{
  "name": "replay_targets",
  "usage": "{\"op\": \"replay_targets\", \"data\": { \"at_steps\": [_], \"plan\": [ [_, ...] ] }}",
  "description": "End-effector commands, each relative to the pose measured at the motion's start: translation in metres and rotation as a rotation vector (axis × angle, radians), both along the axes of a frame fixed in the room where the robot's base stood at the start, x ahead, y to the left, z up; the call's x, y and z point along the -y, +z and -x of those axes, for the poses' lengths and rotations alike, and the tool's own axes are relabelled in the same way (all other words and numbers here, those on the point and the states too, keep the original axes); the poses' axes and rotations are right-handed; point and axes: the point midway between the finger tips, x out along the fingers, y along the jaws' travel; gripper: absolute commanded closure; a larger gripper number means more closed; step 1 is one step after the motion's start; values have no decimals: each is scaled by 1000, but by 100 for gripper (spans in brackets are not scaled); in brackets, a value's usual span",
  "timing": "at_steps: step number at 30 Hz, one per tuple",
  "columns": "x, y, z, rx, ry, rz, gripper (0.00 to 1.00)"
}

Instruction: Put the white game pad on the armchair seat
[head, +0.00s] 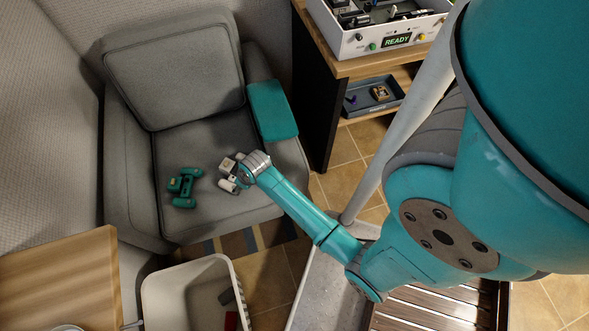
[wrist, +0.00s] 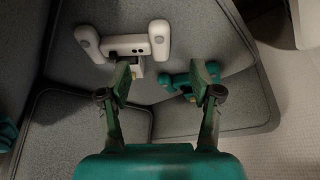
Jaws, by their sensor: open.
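The white game pad (head: 227,185) appears to lie on the grey armchair seat (head: 215,133) in the head view, partly hidden by the end of my arm. In the wrist view the white game pad (wrist: 127,45) shows whole, with two rounded grips and a small block at its lower edge. My gripper (wrist: 163,80) is open, its two fingers apart and empty. The white pad is beyond the fingertips, mostly toward the left one. I cannot tell whether a finger touches it. In the head view my gripper's fingers are hidden.
A teal game pad (head: 184,187) lies on the seat left of the white one. A teal cloth (head: 272,110) covers the right armrest. A wooden stand (head: 365,62) with a white device is at right. A white bin (head: 190,295) and wooden table (head: 60,275) are in front.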

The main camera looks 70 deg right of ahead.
Motion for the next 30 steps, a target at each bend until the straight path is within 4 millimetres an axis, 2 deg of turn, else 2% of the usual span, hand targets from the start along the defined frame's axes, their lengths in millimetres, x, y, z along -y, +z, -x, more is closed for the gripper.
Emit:
{"op": "replay_targets", "data": {
  "at_steps": [4,7,14,20,23,30],
  "plan": [
    [-21,-4,22,41,2,18,36],
    [-42,-2,47,101,2,40,36],
    [-85,25,106,264,8,87,36],
    [-113,70,158,411,22,108,36],
    [-125,99,183,487,32,112,36],
    [-146,186,237,671,67,101,36]
  ]
}}
